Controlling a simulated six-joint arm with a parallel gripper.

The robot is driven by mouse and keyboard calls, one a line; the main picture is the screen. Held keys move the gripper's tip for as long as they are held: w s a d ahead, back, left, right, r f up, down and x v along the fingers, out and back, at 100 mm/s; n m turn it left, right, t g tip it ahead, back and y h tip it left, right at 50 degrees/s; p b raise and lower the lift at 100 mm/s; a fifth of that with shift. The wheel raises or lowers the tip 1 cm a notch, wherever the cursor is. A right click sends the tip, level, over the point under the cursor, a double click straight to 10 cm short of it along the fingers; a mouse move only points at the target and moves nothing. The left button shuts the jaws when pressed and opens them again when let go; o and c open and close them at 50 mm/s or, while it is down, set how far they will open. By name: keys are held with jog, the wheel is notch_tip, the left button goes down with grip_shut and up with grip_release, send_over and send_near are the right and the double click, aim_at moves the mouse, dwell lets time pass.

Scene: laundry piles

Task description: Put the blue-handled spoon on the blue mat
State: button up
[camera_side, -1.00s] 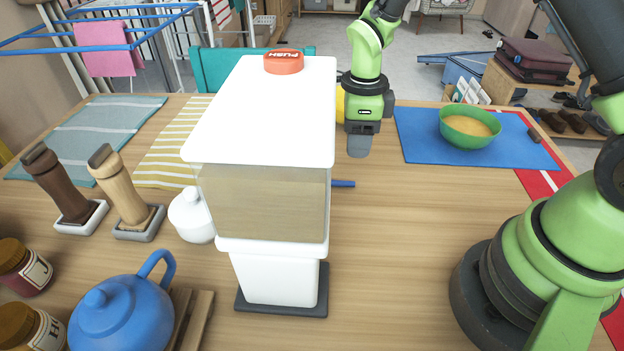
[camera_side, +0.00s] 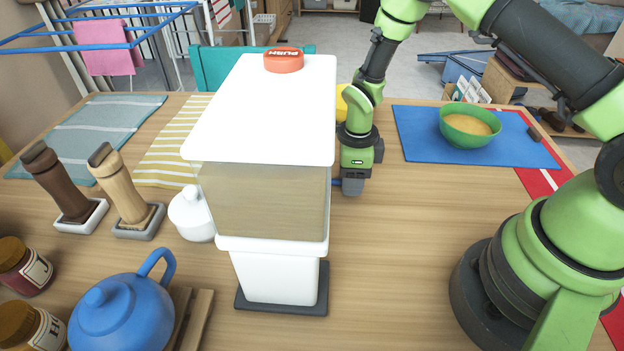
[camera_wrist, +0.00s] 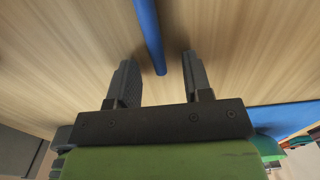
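The blue handle of the spoon (camera_wrist: 147,27) lies on the wooden table, its end between my fingers in the wrist view. In the side view only a short piece of the handle (camera_side: 336,182) shows beside the white dispenser; the spoon's bowl is hidden. My gripper (camera_wrist: 158,60) is open, with a finger on each side of the handle and a gap to each. In the side view my gripper (camera_side: 353,188) is low, just right of the dispenser. The blue mat (camera_side: 415,140) lies to the right at the back; its edge also shows in the wrist view (camera_wrist: 287,118).
A tall white dispenser (camera_side: 262,115) with a red PUSH button stands close left of my gripper. A green bowl (camera_side: 468,140) of yellow food sits on the mat's right part. The mat's left part is bare. A yellow object (camera_side: 341,104) is partly hidden behind the dispenser.

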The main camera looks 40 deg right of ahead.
grip_shut()
jog(key=shift+r, duration=0.15)
